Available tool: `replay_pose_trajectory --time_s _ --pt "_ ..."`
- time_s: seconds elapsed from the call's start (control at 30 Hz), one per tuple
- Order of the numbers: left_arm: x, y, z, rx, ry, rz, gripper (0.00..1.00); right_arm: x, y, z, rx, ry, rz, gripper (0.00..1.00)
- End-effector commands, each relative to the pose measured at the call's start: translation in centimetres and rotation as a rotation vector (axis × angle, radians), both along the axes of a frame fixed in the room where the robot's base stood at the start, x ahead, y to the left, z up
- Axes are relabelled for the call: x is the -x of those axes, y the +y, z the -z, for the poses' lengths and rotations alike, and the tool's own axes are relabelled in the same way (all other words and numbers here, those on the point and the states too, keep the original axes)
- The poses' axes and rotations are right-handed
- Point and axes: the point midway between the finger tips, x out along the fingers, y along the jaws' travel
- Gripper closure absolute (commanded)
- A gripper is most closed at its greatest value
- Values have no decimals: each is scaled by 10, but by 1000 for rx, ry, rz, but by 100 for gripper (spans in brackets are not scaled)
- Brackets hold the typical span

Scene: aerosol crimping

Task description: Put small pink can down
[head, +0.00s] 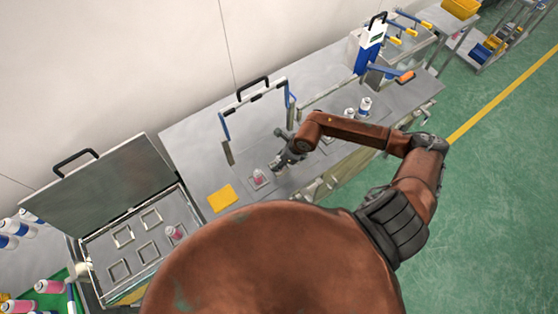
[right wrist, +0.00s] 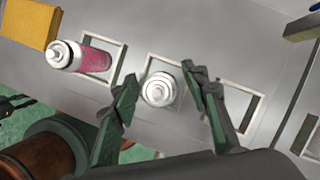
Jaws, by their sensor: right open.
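A can with a white top (right wrist: 160,90) stands upright in a square frame, seen from above between my right fingers in the right wrist view. Its body colour is hidden there. My right gripper (right wrist: 160,105) is open around it, with a gap visible on each side. In the head view my right gripper (head: 280,163) is low over the grey table and covers that can. A small pink can (head: 258,178) with a white top is in the adjacent frame to the left; it also shows in the right wrist view (right wrist: 95,61). My left gripper is not in view.
A yellow block (head: 222,198) lies left of the frames. An empty square frame (right wrist: 240,101) is right of my gripper. An open metal case (head: 98,243) at left holds another pink can (head: 174,232). A blue-and-white press (head: 369,45) stands at the back right.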

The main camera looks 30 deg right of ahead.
Motion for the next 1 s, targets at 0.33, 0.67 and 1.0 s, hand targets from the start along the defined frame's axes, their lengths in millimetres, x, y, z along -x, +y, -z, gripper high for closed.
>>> replay_pose_trajectory --time_s 0.33,0.67,1.0 --pt "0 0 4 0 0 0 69 7 -6 -22 2 -2 -2 58" --pt "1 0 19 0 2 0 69 27 -23 -85 4 -2 -2 58" --pt "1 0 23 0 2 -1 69 36 -28 -113 1 1 0 58"
